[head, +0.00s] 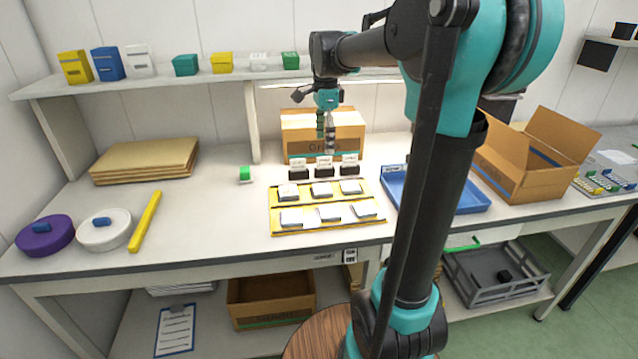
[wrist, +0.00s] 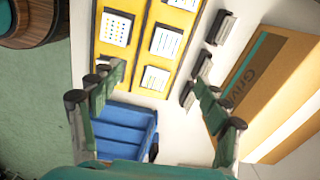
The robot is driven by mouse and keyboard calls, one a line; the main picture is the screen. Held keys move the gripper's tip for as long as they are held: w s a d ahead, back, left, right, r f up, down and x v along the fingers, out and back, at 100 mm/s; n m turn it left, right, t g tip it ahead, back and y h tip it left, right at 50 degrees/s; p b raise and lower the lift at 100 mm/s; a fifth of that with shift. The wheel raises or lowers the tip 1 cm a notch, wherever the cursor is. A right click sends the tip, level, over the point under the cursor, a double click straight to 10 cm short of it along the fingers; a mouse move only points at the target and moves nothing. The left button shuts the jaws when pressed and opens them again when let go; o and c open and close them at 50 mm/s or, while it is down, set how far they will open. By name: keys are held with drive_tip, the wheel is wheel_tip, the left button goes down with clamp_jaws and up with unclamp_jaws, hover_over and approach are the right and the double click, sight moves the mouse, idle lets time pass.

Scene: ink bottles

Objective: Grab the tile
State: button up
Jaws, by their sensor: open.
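White tiles lie in two rows on two yellow boards (head: 279,208) at the middle of the table; one is the front left tile (head: 291,217). The wrist view shows several white tiles with small coloured dots, among them a far left tile (wrist: 117,28), a middle tile (wrist: 166,41) and a lower tile (wrist: 155,78). Which tile is meant I cannot tell. My gripper (head: 326,138) hangs above the table, behind the boards and in front of a cardboard box. In the wrist view my gripper (wrist: 160,85) is open and empty, its fingers wide apart, touching no tile.
Black card holders (head: 324,172) stand just behind the boards. A blue tray (head: 470,204) lies right of them. The closed cardboard box (head: 300,125) stands at the back, an open box (head: 520,165) at right. A shelf (head: 130,87) with small boxes runs above.

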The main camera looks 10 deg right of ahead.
drive_tip(key=w, duration=0.1)
drive_tip(key=m, duration=0.1)
hover_over(322, 188)
wheel_tip(322, 188, down, 11)
drive_tip(key=shift+s+d, duration=0.1)
drive_tip(key=shift+f, duration=2.65)
drive_tip(key=shift+c, duration=0.3)
drive_tip(key=c, duration=1.3)
